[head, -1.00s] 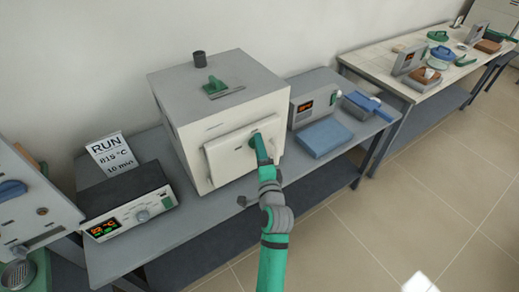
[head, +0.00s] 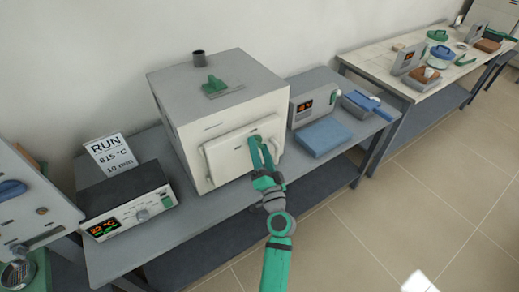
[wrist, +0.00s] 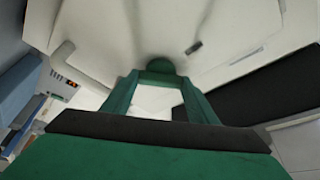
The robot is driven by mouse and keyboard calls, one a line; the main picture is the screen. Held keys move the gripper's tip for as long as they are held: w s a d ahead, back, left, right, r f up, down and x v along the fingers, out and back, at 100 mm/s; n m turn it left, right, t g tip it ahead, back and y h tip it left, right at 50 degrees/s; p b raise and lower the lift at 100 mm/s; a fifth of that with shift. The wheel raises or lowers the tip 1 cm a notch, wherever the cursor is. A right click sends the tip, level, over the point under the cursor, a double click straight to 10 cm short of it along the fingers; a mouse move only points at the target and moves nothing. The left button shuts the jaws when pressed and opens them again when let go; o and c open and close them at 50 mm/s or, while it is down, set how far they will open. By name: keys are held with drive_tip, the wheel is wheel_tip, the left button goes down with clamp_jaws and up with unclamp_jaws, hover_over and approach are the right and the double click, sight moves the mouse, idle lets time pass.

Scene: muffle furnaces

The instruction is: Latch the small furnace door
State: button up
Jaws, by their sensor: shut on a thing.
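The small furnace (head: 190,130) is a cream box with a grey top on the grey bench. Its cream door panel (head: 222,156) lies against the front face; I cannot tell whether a thin gap is left. My gripper (head: 257,144) reaches the upper right part of the door with its green fingers. In the wrist view its fingers (wrist: 160,82) close on a rounded green latch knob (wrist: 160,64) standing out from the door. The knob is mostly hidden by the fingers in the head view. A small dark slot (wrist: 194,47) shows on the cream surface beside it.
A controller box (head: 128,208) with a lit display and a RUN card (head: 112,152) stand left of the furnace. A blue block (head: 323,138) and a grey device (head: 316,103) stand to its right.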

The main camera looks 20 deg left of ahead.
drive_tip(key=n+y, duration=0.1)
drive_tip(key=n, duration=0.2)
drive_tip(key=n+y, duration=0.2)
drive_tip(key=n, duration=0.1)
drive_tip(key=shift+w+f+n+g, duration=0.15)
drive_tip(key=shift+n+g, duration=0.15)
drive_tip(key=shift+g, duration=0.1)
drive_tip(key=n+g+y, duration=0.1)
drive_tip(key=n, duration=0.2)
drive_tip(key=n+g+y, duration=0.1)
drive_tip(key=n, duration=0.3)
drive_tip(key=shift+w+d+y, duration=0.1)
drive_tip(key=shift+d+y, duration=0.05)
drive_tip(key=shift+y, duration=0.25)
drive_tip(key=shift+n+g, duration=0.3)
drive_tip(key=shift+n, duration=0.1)
drive_tip(key=o, duration=1)
drive_tip(key=shift+o, duration=0.2)
drive_tip(key=v, duration=1.1)
drive_tip(key=shift+w+f, duration=0.15)
drive_tip(key=shift+f, duration=0.1)
